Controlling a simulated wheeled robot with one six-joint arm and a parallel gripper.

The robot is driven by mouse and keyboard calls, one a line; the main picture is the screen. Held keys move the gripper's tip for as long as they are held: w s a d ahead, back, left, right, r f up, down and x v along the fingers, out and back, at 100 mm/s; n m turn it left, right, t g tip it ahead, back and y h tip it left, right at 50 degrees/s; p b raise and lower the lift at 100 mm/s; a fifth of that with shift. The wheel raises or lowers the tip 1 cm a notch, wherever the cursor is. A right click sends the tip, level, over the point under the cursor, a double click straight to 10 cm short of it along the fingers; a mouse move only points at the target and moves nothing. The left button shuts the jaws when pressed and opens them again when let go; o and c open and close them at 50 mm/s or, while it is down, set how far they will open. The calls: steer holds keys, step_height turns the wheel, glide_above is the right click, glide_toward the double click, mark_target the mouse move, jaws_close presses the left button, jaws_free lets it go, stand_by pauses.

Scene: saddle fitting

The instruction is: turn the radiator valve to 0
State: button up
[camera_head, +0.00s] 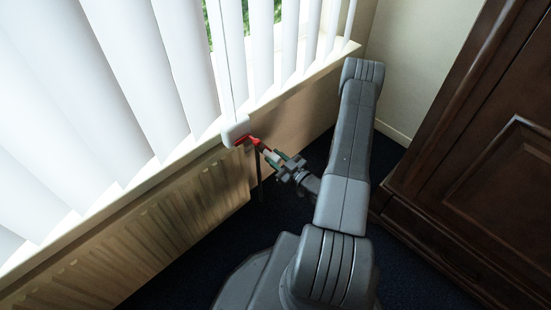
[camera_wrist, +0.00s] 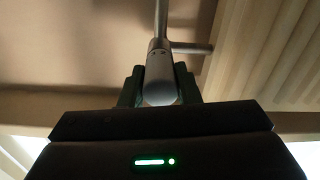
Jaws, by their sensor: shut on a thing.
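The radiator valve (camera_wrist: 160,78) is a grey rounded head in the wrist view, with a pipe above it and a short branch toward the radiator. My gripper (camera_wrist: 159,69) has a dark green finger on each side of the valve head and is shut on it. In the head view my gripper (camera_head: 284,161) is low beside the radiator's right end. The valve is too small and covered there to make out clearly.
The ribbed radiator (camera_head: 170,215) runs along the wall under the sill. A white block (camera_head: 236,130) with a red piece (camera_head: 249,140) is just above and left of my gripper. White vertical blinds (camera_head: 130,80) hang behind. A dark wooden cabinet (camera_head: 480,160) stands at right.

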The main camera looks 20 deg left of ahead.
steer(key=o, duration=1)
steer(key=shift+c, duration=0.2)
steer(key=p+v, duration=0.2)
steer(key=v, duration=1.2)
steer(key=shift+w+a+f, duration=0.1)
steer(key=b+x, duration=0.2)
steer(key=x, duration=1.1)
steer(key=shift+w+a, duration=0.15)
steer(key=shift+a, duration=0.2)
steer(key=shift+d, duration=0.15)
